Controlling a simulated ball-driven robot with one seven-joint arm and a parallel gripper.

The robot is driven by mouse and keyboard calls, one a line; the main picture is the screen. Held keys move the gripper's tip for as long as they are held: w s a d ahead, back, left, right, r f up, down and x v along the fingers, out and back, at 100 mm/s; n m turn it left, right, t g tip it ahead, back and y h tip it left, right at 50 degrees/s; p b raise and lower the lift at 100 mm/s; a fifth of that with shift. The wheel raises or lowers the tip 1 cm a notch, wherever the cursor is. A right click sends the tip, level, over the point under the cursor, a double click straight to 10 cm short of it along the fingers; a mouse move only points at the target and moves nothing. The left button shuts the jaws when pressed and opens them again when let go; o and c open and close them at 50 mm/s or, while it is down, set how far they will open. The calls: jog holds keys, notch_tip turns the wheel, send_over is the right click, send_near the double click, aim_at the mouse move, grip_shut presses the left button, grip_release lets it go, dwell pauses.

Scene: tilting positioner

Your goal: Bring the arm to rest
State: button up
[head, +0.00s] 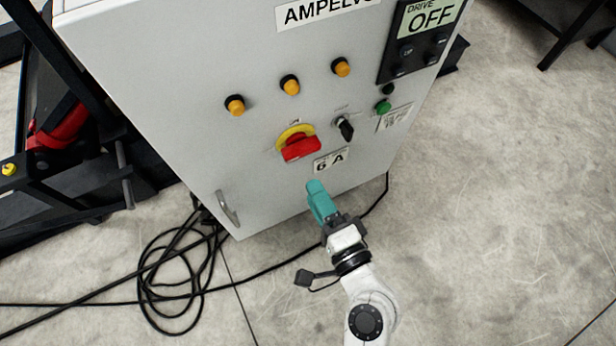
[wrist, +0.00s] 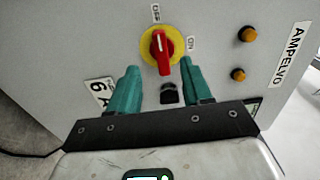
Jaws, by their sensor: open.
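My gripper (head: 316,188) has teal fingers and is in front of the lower part of a light grey control cabinet (head: 190,110). In the wrist view my gripper (wrist: 158,78) shows its two fingers spread apart with nothing between them. A red rotary switch on a yellow plate (head: 300,148) is on the cabinet face, above the fingertips in the head view. In the wrist view the red switch (wrist: 158,50) lies beyond the fingertips, between them in the picture. I cannot tell the exact gap between the fingertips and the cabinet.
A black selector switch (head: 345,129), a green button (head: 383,107) and three amber lamps (head: 290,85) are on the cabinet. A display (head: 430,17) reads OFF. A metal handle (head: 227,208) sticks out at lower left. Black cables (head: 175,285) coil on the floor.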

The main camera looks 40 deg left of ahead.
jog(key=shift+s+d, duration=0.25)
jog(key=shift+d, duration=0.25)
